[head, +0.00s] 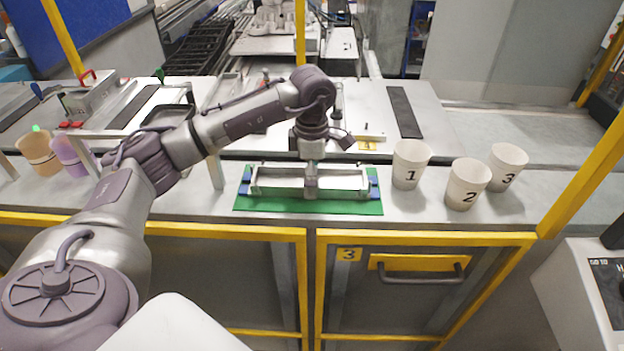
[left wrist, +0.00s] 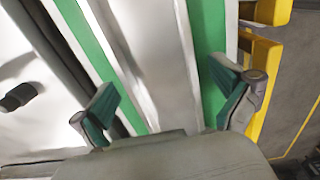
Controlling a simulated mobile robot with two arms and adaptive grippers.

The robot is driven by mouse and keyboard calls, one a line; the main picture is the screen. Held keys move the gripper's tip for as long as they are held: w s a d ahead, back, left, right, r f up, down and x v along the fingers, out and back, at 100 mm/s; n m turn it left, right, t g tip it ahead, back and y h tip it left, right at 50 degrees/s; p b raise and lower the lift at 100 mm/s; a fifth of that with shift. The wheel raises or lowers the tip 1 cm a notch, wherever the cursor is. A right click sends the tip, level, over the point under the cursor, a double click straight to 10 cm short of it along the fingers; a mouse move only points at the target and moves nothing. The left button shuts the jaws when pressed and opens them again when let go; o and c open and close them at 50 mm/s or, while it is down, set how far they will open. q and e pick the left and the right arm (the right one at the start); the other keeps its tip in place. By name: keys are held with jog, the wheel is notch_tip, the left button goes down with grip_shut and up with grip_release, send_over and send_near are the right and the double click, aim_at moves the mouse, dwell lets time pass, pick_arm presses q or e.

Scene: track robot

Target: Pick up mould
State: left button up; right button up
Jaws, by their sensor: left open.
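The mould (head: 345,184) is a long, pale metallic piece with blue parts at both ends. It lies on a green mat (head: 262,206) on the workbench. My left gripper (head: 311,188) points down at the middle of the mould and hides part of it. In the left wrist view, the open fingers (left wrist: 168,100) stand apart on either side of a long pale strip, seemingly the mould (left wrist: 142,50), with green along both sides. I cannot tell whether the fingers touch it. My right gripper is not in view.
White cups marked 1 (head: 410,165), 2 (head: 467,184) and 3 (head: 507,167) stand right of the mat. An orange cup (head: 38,153) and a purple cup (head: 70,155) stand at the left. A yellow-framed cabinet (head: 390,290) is below the bench edge.

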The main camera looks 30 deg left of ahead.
pick_arm(q)
jog(key=c, duration=1.8)
jog(key=shift+w+r, duration=0.1)
jog(key=shift+c, duration=0.3)
